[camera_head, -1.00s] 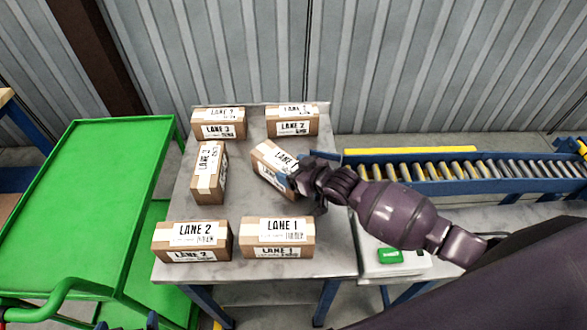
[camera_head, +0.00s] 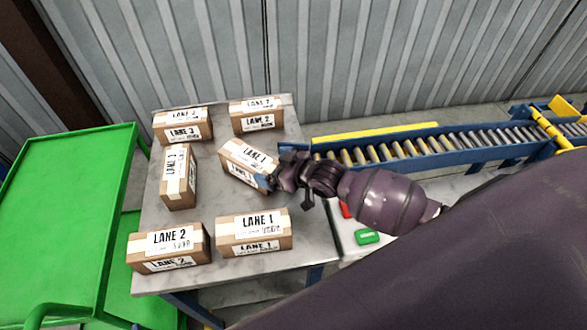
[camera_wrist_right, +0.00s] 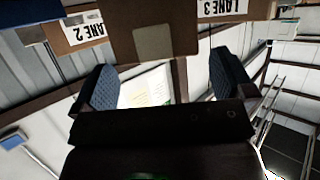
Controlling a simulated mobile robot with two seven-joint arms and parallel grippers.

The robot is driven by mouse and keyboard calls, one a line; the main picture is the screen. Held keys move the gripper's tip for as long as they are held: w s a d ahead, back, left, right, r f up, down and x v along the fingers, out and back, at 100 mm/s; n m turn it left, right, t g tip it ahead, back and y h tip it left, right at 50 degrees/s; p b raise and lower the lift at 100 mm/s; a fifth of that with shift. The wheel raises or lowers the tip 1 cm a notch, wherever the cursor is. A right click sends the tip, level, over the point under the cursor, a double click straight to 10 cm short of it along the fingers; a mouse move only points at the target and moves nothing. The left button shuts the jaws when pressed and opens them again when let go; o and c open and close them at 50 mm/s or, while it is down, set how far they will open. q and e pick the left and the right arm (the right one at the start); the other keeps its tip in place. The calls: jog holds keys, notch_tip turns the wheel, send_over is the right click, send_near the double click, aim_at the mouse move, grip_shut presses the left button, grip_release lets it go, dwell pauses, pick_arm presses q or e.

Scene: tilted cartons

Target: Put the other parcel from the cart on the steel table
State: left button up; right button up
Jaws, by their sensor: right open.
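The steel table (camera_head: 215,225) holds several brown cartons with white LANE labels. One LANE 1 parcel (camera_head: 240,160) sits turned at an angle at the table's middle right. My right gripper (camera_head: 268,181) is at this parcel's right end; the head view does not show clearly whether it touches. In the right wrist view the two fingers (camera_wrist_right: 163,85) stand wide apart, with a pale surface showing between them. The green cart (camera_head: 65,190) stands left of the table, and its visible top is bare. My left gripper is not in view.
Other cartons line the table: a LANE 2 carton (camera_head: 168,248) and a LANE 1 carton (camera_head: 254,233) in front, a LANE 3 carton (camera_head: 182,126) behind. A roller conveyor (camera_head: 420,146) runs at right. Green (camera_head: 367,237) and red (camera_head: 345,209) buttons lie below it.

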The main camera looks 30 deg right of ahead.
jog(key=v, duration=0.7)
jog(key=shift+s+d+r, duration=0.2)
jog(key=shift+s, duration=0.1)
jog(key=shift+s, duration=0.1)
